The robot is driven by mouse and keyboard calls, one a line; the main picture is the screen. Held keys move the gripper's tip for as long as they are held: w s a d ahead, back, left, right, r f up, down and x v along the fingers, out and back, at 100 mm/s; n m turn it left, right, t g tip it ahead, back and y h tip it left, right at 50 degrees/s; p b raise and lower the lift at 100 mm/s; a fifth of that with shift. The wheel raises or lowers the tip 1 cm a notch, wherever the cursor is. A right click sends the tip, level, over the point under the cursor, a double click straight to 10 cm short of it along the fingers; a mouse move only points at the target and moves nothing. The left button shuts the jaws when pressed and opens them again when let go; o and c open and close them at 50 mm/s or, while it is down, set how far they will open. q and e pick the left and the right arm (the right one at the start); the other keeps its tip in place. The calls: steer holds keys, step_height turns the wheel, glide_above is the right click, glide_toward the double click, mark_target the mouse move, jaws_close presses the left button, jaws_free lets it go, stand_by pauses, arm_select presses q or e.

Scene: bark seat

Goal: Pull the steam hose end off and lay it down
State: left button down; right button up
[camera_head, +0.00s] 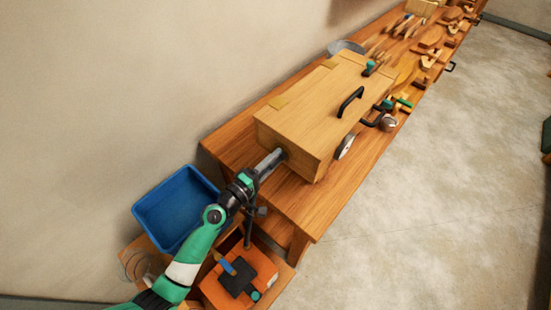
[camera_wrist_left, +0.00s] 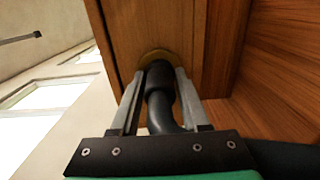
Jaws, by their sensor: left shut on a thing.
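The steam hose end (camera_wrist_left: 158,82) is a black tube with a thicker collar. My left gripper (camera_head: 274,158) reaches the near end of the long wooden box (camera_head: 318,102). In the left wrist view its two grey fingers (camera_wrist_left: 155,85) are shut on the hose end, one on each side. The hose end points at a round brass-coloured fitting (camera_wrist_left: 155,55) on the box's end face. I cannot tell whether it is still seated in it. The black hose (camera_wrist_left: 170,118) bends away below the fingers. My right gripper is not in view.
The box stands on a wooden bench (camera_head: 300,205) with bare wood at its near end. A blue bin (camera_head: 178,207) and an orange unit (camera_head: 240,275) with a dark top stand beyond that end. Tools and wooden pieces (camera_head: 430,55) cover the far bench.

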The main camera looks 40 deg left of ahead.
arm_select(q)
steer(key=s, duration=0.6)
stand_by(1.1)
steer(key=shift+d, duration=0.1)
